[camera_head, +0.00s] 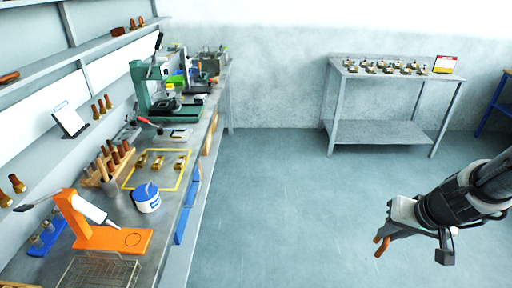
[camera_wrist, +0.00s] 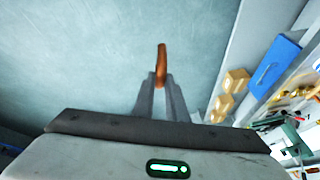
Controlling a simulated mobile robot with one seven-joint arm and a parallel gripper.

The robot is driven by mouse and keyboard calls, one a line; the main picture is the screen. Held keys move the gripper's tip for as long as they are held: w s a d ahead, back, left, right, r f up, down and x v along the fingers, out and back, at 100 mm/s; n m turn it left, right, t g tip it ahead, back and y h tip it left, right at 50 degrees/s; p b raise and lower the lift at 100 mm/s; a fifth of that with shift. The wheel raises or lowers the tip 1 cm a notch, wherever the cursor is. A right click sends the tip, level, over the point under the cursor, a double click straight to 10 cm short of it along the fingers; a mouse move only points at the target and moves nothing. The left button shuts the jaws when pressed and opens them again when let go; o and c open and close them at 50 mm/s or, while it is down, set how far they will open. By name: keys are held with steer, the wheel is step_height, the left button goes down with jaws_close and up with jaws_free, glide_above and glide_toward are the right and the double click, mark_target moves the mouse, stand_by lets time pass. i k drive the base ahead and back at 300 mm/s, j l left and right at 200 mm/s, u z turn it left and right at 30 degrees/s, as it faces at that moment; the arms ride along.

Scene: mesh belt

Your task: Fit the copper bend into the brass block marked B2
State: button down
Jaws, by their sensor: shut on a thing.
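My gripper (camera_head: 391,236) is at the lower right of the head view, out over open floor and well apart from both benches. It is shut on the copper bend (camera_head: 382,246), which sticks out past the fingertips. In the wrist view the copper bend (camera_wrist: 161,64) stands up between the two fingers (camera_wrist: 162,84). Small brass blocks (camera_head: 158,162) sit inside a yellow outline on the left workbench. More brass pieces (camera_head: 385,67) stand in rows on the far table. I cannot read any B2 mark on them.
The left workbench (camera_head: 168,205) carries an orange stand (camera_head: 112,238), a blue-and-white tub (camera_head: 146,198), a wire basket (camera_head: 97,272) and a green press (camera_head: 160,95). A red, yellow and white sign (camera_head: 445,64) stands on the far table (camera_head: 345,74). The floor between is clear.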

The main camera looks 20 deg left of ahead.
mark_target(181, 163)
steer(key=i+u, duration=0.3)
steer(key=i, duration=0.35)
steer(key=i+l+u, duration=0.25)
steer(key=i, duration=0.35)
steer(key=i+u, duration=0.4)
steer(key=i, duration=0.2)
steer(key=i+l+u, duration=0.1)
steer(key=i+u, duration=0.25)
steer(key=i, duration=0.25)
steer(key=i+u, duration=0.25)
steer(key=u, duration=0.15)
steer(key=i+l+u, duration=0.15)
steer(key=u, duration=0.3)
steer(key=i+l+u, duration=0.2)
steer(key=u, duration=0.2)
steer(key=i+l+u, duration=0.1)
steer(key=u, duration=0.3)
steer(key=i+l+u, duration=0.2)
steer(key=u, duration=0.2)
steer(key=i+l+u, duration=0.15)
steer(key=u, duration=0.25)
steer(key=l, duration=0.1)
